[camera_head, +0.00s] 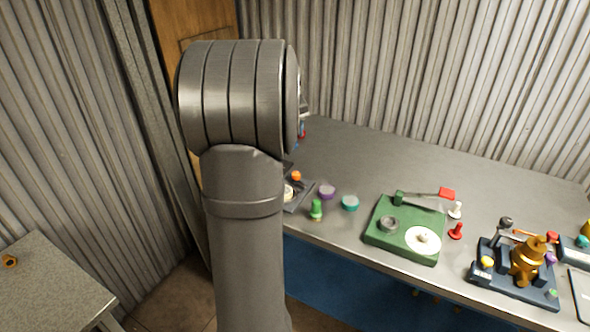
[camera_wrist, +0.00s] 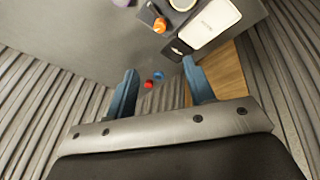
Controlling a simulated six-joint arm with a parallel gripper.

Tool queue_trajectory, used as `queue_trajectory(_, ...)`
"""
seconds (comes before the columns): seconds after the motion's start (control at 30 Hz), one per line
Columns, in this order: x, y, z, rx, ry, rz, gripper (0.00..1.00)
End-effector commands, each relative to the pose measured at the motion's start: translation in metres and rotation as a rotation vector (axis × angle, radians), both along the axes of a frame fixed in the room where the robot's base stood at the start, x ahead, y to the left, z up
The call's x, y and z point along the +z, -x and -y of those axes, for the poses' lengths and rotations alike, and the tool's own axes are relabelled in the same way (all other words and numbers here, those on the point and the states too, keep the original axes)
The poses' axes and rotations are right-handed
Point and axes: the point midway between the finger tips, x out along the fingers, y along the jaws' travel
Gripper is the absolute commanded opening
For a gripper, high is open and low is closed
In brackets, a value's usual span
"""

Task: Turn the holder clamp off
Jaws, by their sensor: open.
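In the head view a dark blue base (camera_head: 515,287) at the right end of the table holds an upright bronze valve-like fitting (camera_head: 527,262). A lever with a dark round knob (camera_head: 506,222) stands on its left side, and an orange bar lies behind the fitting. I cannot tell for certain which part is the holder clamp. My gripper (camera_wrist: 160,66) is open and empty in the wrist view, its two blue fingers apart. It is far left of the dark blue base; my arm hides most of it in the head view.
A green base (camera_head: 377,239) with a white disc and red-tipped lever stands mid-table. Near it are a red peg (camera_head: 456,231), a white peg (camera_head: 455,210), a green peg (camera_head: 316,210), and purple (camera_head: 327,192) and teal (camera_head: 350,203) round pieces. The back of the table is clear.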

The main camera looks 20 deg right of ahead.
Motion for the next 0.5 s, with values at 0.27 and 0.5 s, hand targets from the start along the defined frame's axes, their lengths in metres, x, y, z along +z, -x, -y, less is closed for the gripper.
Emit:
queue_trajectory(0.27, -0.022, -0.012, -0.003, -0.463, -0.11, 0.092, 0.49)
queue_trajectory(0.5, -0.032, -0.018, -0.004, -0.708, -0.171, 0.151, 0.49)
